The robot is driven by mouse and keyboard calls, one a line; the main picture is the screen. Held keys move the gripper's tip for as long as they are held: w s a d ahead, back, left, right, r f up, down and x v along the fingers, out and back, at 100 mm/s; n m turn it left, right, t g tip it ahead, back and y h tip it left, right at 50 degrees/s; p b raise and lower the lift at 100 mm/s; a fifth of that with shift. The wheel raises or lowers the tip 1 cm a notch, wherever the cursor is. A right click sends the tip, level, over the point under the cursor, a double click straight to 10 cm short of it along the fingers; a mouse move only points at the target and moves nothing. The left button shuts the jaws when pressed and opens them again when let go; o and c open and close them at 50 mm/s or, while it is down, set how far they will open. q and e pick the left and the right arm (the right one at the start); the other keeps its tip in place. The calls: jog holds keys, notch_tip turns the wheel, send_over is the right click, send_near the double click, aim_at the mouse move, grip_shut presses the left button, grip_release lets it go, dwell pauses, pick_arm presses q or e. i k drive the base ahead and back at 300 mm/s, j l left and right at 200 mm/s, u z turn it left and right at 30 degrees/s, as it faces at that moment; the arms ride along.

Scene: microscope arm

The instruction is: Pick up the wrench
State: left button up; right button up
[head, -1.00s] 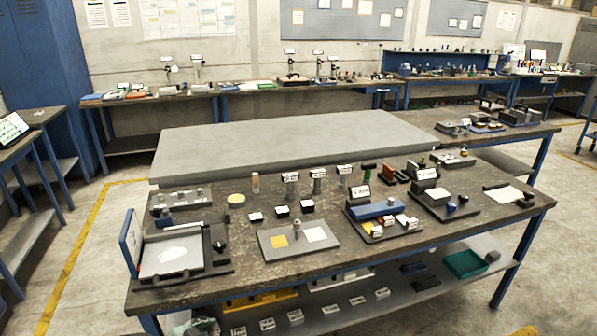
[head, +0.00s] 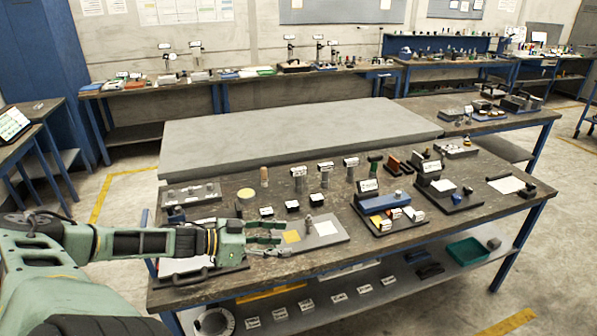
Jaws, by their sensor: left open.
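I cannot make out a wrench among the small items on the workbench (head: 300,268). My left gripper (head: 283,238) reaches in from the left, over the front left of the bench. Its green fingers are apart, with nothing visible between them. They overlap the left edge of a grey plate (head: 332,232) that bears a yellow square (head: 291,237), a white square and a small upright metal piece (head: 308,222). My left arm hides most of a dark tray with a white sheet (head: 178,266). My right gripper is not in view.
A tray with a blue block (head: 382,201) and small labelled pieces stands right of the grey plate. Several upright cylinders (head: 325,177) stand behind it. A bare grey slab (head: 290,135) lies behind the bench. A green bin (head: 467,251) sits on the lower shelf.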

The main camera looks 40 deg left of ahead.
aim_at(298, 173)
jog(key=i+j, duration=0.3)
jog(key=j, duration=0.2)
jog(key=i+j, duration=0.65)
jog(key=j, duration=0.3)
jog(key=i+j, duration=0.3)
jog(key=j, duration=0.15)
